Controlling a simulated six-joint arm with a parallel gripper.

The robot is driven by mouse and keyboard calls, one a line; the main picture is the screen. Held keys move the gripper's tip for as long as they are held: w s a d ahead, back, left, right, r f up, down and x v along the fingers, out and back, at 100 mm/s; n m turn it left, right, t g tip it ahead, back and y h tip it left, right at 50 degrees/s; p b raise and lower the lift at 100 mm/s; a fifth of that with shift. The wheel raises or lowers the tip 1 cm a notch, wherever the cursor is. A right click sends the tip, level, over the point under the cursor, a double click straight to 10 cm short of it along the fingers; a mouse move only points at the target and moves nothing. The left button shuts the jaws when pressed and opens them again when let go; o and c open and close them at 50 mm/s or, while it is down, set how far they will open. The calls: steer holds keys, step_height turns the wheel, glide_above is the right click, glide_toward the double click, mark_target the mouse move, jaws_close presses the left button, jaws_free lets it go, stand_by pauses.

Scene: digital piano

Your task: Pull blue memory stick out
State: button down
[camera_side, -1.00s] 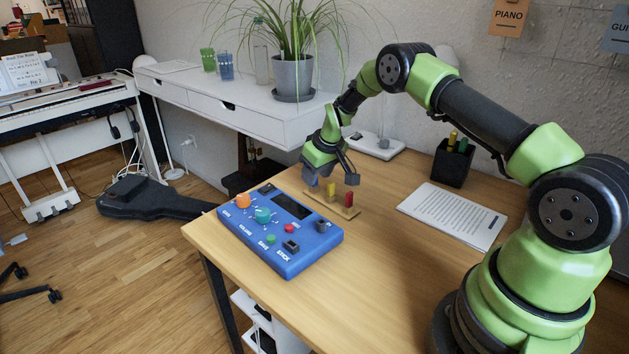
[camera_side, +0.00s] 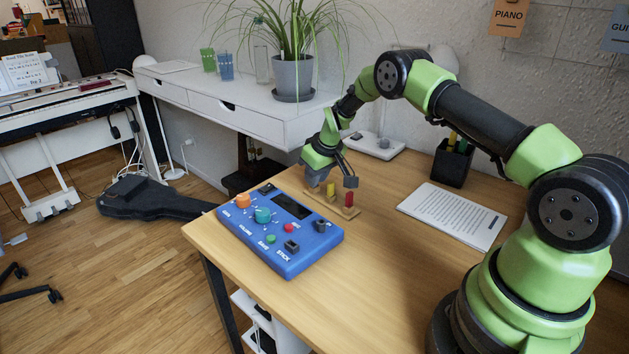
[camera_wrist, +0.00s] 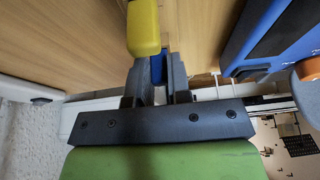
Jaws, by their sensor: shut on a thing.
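A wooden holder (camera_side: 346,211) stands on the table behind the blue device, with a yellow memory stick (camera_side: 331,190) and a red memory stick (camera_side: 349,199) upright in it. My gripper (camera_side: 313,184) is low at the holder's left end. In the wrist view my gripper (camera_wrist: 158,68) is shut on the blue memory stick (camera_wrist: 158,72), whose blue body shows between the two dark fingers. The yellow stick (camera_wrist: 143,28) stands close beside the fingers there. In the side view the blue stick is hidden by my gripper, and its lower end cannot be made out.
The blue device (camera_side: 282,232) with knobs and a screen lies just in front of the holder. A printed sheet (camera_side: 452,215) and a black pen cup (camera_side: 454,162) are to the right. Bare table lies between the device and the sheet.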

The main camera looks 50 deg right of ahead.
steer(key=shift+r, duration=0.95)
stand_by(0.4)
steer(key=shift+r, duration=2.5)
